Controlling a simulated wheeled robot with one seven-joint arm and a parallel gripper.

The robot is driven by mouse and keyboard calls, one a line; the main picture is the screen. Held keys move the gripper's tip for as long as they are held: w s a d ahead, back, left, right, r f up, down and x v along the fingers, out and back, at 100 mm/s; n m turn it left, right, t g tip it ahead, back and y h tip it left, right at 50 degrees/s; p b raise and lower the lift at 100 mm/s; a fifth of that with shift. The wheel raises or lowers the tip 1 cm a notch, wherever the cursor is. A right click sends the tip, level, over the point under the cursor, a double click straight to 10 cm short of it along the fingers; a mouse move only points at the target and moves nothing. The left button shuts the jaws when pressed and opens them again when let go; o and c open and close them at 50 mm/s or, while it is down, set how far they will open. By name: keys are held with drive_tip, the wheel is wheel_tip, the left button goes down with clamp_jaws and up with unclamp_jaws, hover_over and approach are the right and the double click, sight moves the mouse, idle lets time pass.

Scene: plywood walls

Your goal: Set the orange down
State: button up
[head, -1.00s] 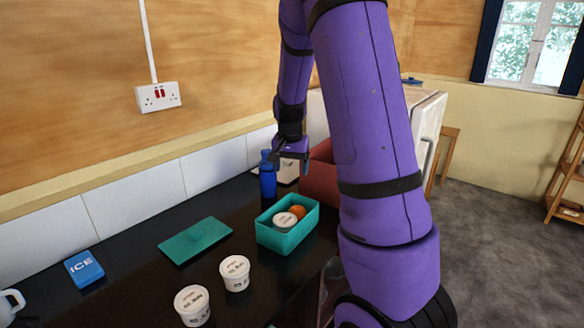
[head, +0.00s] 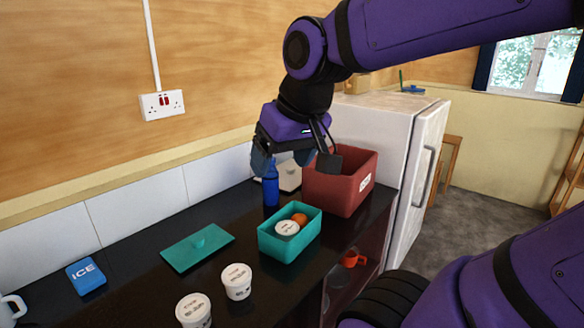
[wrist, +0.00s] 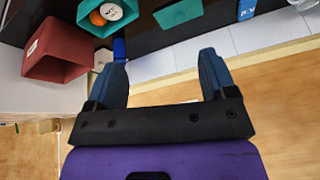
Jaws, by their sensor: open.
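The orange (head: 299,219) lies inside the teal box (head: 296,250), beside a white lidded tub (head: 287,228) in the same box. In the wrist view the orange (wrist: 97,18) shows in the box at the upper left. My gripper (wrist: 165,62) is open and empty, with its two blue fingers wide apart. In the head view my gripper (head: 290,158) is raised above the counter, behind the teal box and near the blue bottle (head: 270,187). It is apart from the orange.
A red bin (head: 341,183) stands right of the bottle, beside the white fridge (head: 410,140). A teal lid (head: 197,247), a blue ice pack (head: 86,276) and two white tubs (head: 237,281) are on the black counter. An orange-red mug (head: 353,259) sits on a lower shelf.

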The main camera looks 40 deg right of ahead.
drive_tip(key=shift+n, duration=0.7)
drive_tip(key=s, duration=0.1)
drive_tip(key=s+a, duration=0.1)
drive_tip(key=s, duration=0.2)
drive_tip(key=shift+s+a, duration=0.1)
drive_tip(key=shift+a, duration=0.3)
